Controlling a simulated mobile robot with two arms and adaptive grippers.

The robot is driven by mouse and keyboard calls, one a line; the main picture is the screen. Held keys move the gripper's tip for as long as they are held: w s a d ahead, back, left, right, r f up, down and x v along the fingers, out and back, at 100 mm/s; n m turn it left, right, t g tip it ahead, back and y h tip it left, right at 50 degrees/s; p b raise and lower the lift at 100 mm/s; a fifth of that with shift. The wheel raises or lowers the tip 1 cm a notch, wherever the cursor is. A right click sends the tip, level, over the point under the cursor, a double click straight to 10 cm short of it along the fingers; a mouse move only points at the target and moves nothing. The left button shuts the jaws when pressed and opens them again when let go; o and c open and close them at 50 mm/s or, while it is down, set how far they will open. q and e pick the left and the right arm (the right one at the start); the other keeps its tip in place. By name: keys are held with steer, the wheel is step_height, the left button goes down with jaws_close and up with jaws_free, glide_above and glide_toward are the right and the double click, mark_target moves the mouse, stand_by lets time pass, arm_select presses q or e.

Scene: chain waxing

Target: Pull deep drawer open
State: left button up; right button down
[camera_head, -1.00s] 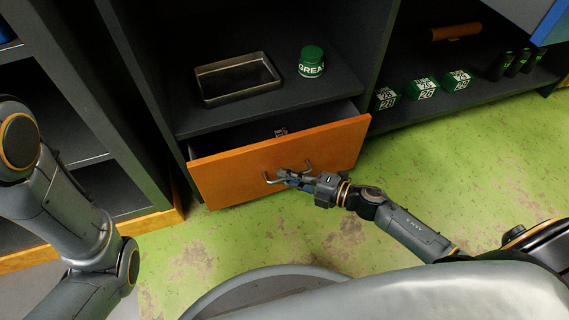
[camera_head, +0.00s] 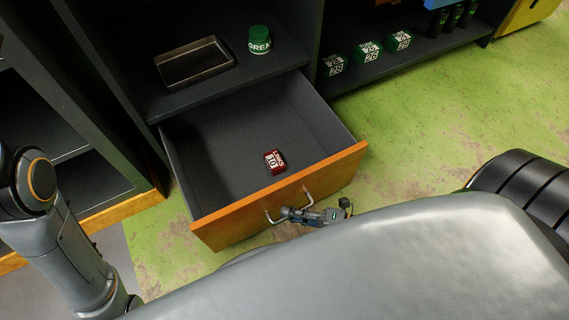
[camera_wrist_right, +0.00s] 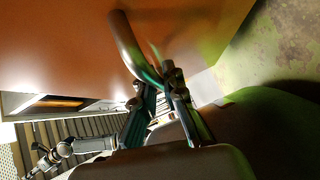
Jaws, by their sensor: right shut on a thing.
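The deep drawer has an orange front (camera_head: 331,178) and a dark grey inside (camera_head: 225,150). It is pulled well out from the dark cabinet in the head view. A dark red box marked LINKS 10 (camera_head: 275,161) lies on its floor near the front. My right gripper (camera_head: 288,213) is shut on the metal drawer handle (camera_head: 309,198). In the right wrist view the gripper fingers (camera_wrist_right: 158,90) close around the curved handle (camera_wrist_right: 124,44). My left arm shows at the left of the head view, but its gripper is out of view.
On the shelf above the drawer are a metal tray (camera_head: 226,67) and a green GREASE tin (camera_head: 260,40). Several green boxes (camera_head: 367,51) stand on the lower shelf to the right. Open green floor (camera_head: 420,120) lies right of the drawer.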

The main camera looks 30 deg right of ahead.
steer(key=shift+s, duration=0.8)
steer(key=c, duration=1.4)
jaws_free()
steer(key=v, duration=1.2)
